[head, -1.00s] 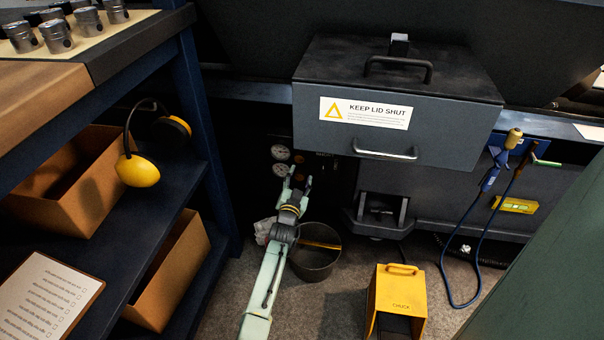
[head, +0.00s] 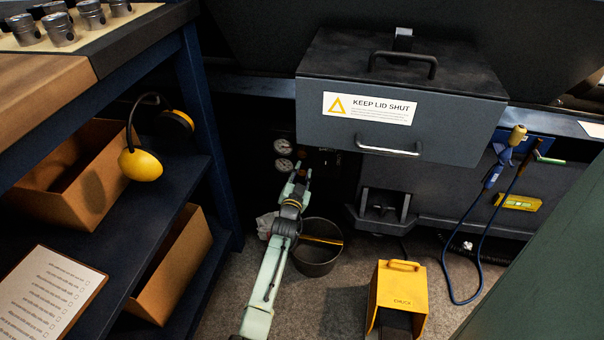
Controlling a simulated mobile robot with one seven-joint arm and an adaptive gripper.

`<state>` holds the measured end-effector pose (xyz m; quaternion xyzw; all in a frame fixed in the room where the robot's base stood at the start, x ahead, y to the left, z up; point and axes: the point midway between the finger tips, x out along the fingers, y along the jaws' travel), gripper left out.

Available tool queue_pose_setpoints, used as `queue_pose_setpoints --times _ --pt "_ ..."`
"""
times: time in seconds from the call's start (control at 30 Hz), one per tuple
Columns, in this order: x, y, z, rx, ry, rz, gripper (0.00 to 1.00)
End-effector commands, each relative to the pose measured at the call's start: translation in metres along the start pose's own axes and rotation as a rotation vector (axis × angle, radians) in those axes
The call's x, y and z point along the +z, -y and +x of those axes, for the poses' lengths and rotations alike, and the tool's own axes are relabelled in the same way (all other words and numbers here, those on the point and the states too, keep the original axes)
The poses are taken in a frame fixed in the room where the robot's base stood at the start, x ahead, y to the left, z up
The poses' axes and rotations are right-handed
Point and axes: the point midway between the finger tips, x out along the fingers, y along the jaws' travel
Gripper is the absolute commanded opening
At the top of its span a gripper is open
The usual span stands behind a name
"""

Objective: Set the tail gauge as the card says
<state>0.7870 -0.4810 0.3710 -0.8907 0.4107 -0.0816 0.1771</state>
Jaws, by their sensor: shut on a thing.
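Two round white dial gauges sit one above the other on the dark machine front, the upper gauge (head: 284,146) and the lower gauge (head: 284,165). Small orange knobs are to their right; their labels are dark and unreadable. My gripper (head: 301,172) reaches up to the panel just right of the lower gauge and is shut on the lower orange knob (head: 308,172), which its fingers partly hide. The needle readings are too small to tell. A clipboard with a printed checklist (head: 50,295) lies on the shelf at lower left; its text is unreadable.
A grey bucket (head: 318,262) stands right beside my arm. A yellow chuck pedal housing (head: 400,290) is on the floor to the right. The lidded grey box (head: 400,110) overhangs right of the panel. The blue shelf (head: 222,190) bounds the left side.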

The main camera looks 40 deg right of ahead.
Motion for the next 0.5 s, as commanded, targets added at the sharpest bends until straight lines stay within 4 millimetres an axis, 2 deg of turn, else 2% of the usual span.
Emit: queue_pose_setpoints --times 0.27,0.5 --pt "0.0001 0.0001 0.0002 0.0 0.0 0.023 0.0" --pt "0.0008 -0.0007 0.0003 -0.001 0.0 0.14 0.0"
